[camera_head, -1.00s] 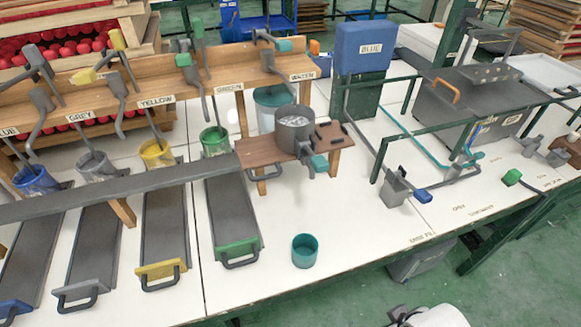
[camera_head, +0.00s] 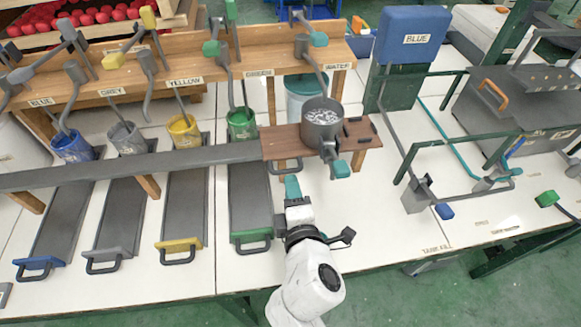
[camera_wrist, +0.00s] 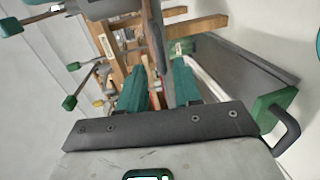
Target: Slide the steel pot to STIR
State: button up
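The steel pot (camera_head: 322,122) sits upright on a brown wooden carriage (camera_head: 284,146) at the right end of the long dark rail, below the WATER label. Pale, shiny contents show inside it. A grey bracket with a teal grip (camera_head: 341,169) hangs at its front. My gripper (camera_head: 292,188) is in front of and below the carriage, left of the teal grip and apart from the pot. In the wrist view its two teal fingers (camera_wrist: 158,88) are spread, with nothing visibly held between them. I cannot read a STIR mark in any view.
Paint cans, including the green one (camera_head: 242,124), stand behind the rail (camera_head: 130,168). Sloping trays with handles, such as the green-ended one (camera_head: 251,237), lie in front. A blue box (camera_head: 410,35) and green pipe frames stand right.

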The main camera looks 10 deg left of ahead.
aim_at(287, 171)
jog(key=x, duration=0.7)
jog(key=shift+w, duration=0.1)
grip_shut()
dwell(0.4)
